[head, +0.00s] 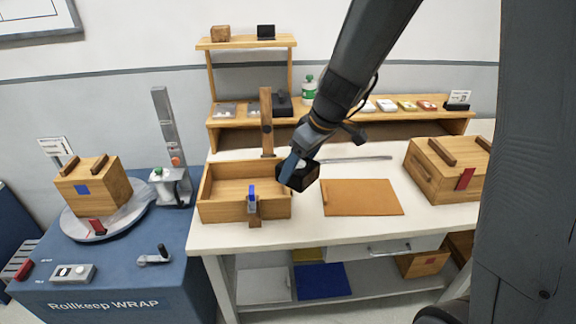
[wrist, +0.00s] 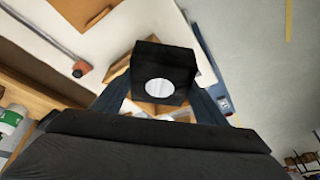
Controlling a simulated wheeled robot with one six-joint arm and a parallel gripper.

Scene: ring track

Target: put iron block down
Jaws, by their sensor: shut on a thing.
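The iron block (head: 303,177) is a dark, nearly black block. It also shows in the wrist view (wrist: 176,60), with a round white spot on its face. My gripper (head: 291,168) is shut on the block, and its two blue-grey fingers (wrist: 160,98) lie on either side of it in the wrist view. In the head view the block appears at the right wall of the open wooden box (head: 223,210), in front of the workbench's back. I cannot tell its exact height over the bench (head: 300,235), or whether it touches anything.
A blue-handled clamp (head: 253,198) sits on the open box's front. A wooden post (head: 266,120) stands behind it. A wrapping machine (head: 120,265) stands left.

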